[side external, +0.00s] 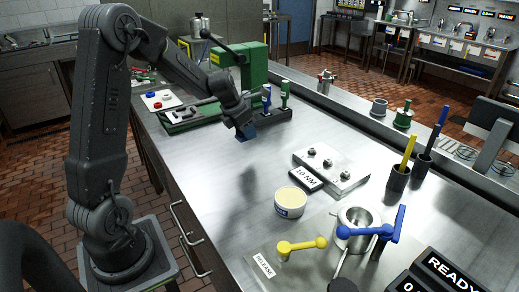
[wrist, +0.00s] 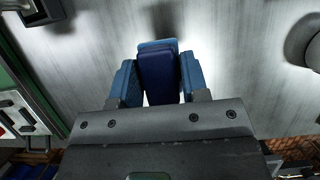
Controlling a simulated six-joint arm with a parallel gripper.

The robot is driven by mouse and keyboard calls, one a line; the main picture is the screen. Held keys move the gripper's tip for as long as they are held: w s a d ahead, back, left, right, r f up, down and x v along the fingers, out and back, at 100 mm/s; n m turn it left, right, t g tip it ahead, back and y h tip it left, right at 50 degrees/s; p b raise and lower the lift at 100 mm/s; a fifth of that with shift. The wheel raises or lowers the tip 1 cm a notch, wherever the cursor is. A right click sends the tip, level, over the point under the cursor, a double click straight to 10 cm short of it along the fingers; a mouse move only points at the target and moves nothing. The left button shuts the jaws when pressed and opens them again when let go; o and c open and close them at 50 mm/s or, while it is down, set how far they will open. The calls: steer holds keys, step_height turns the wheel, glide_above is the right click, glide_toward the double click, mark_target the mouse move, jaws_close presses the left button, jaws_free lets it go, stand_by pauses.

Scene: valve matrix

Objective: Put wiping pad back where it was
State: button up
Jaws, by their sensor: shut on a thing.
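The wiping pad, a dark blue block with a lighter blue end (wrist: 158,72), is between the two blue fingers of my gripper (wrist: 160,80) in the wrist view. My gripper is shut on it. In the side view my gripper (side external: 245,132) is over the far left part of the steel bench, pointing down. A gap between the pad and the bench top is hard to judge.
A green press (side external: 252,68) and blue and green handled tools (side external: 284,94) stand close behind my gripper. A steel block (side external: 333,172), a cream tub (side external: 290,202), a metal pot (side external: 357,222) and yellow and blue levers (side external: 302,245) are nearer. The bench's middle left is clear.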

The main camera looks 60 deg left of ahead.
mark_target(263, 155)
steer(key=w+d+f, duration=0.2)
steer(key=w, duration=0.1)
steer(key=shift+w+d+f, duration=0.15)
steer(key=shift+d+f, duration=0.2)
steer(key=shift+d, duration=0.05)
steer(key=shift+f, duration=1.95)
steer(key=o, duration=0.8)
steer(key=shift+f, duration=0.15)
steer(key=shift+o, duration=0.2)
